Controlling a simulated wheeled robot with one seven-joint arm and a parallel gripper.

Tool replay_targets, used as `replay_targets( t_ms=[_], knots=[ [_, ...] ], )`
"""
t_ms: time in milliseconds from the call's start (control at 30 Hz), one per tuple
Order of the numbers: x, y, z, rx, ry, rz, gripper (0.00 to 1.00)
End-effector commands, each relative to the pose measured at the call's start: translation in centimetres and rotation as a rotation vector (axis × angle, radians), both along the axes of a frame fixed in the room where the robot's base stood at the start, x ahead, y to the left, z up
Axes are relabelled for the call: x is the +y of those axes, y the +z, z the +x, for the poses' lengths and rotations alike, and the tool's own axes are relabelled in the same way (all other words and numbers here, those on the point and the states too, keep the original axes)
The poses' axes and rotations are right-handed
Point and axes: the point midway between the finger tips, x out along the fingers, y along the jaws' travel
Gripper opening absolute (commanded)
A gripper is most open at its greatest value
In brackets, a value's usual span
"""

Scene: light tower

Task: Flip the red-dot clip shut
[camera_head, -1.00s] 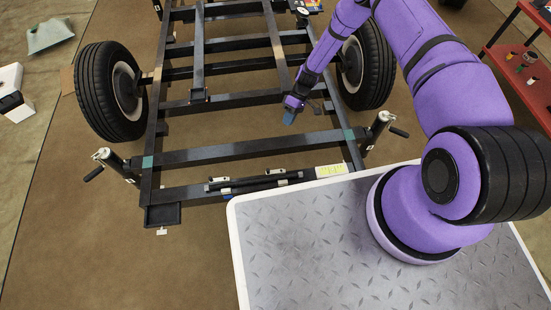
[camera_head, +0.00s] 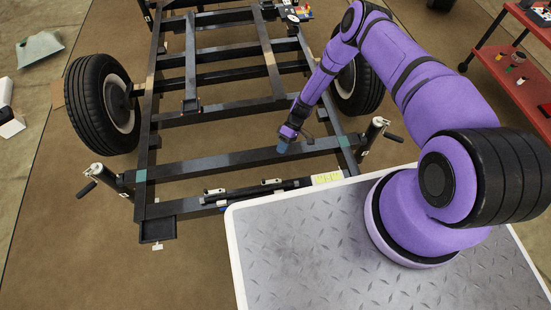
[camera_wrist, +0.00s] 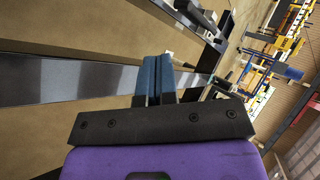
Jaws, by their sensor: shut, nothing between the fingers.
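A dark bar (camera_head: 250,190) lies along the front crossbeam of the black trailer frame (camera_head: 186,207). Two small pale clips sit on it, a left clip (camera_head: 213,192) and a right clip (camera_head: 271,182). No red dot can be made out on either, so I cannot tell which one is the red-dot clip, or whether each is open or shut. My gripper (camera_head: 282,148) is over the second crossbeam, behind the right clip and apart from it. In the wrist view its blue fingers (camera_wrist: 157,78) are together with nothing between them.
Jack posts stand at the left front corner (camera_head: 103,175) and right front corner (camera_head: 374,133). A metal-topped platform (camera_head: 300,250) is close in front of the frame. A yellow label (camera_head: 327,178) lies at the beam's right end. A red cart (camera_head: 513,75) stands far right.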

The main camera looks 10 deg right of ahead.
Motion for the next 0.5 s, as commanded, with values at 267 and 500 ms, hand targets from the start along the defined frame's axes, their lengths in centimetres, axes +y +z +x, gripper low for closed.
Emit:
replay_targets(
  t_ms=[267, 500],
  knots=[
    [2.6, -3.3, -2.5, 0.003, 0.002, 0.0, 0.0],
    [4.9, -6.3, -4.7, 0.002, 0.002, -0.001, 0.0]
  ],
)
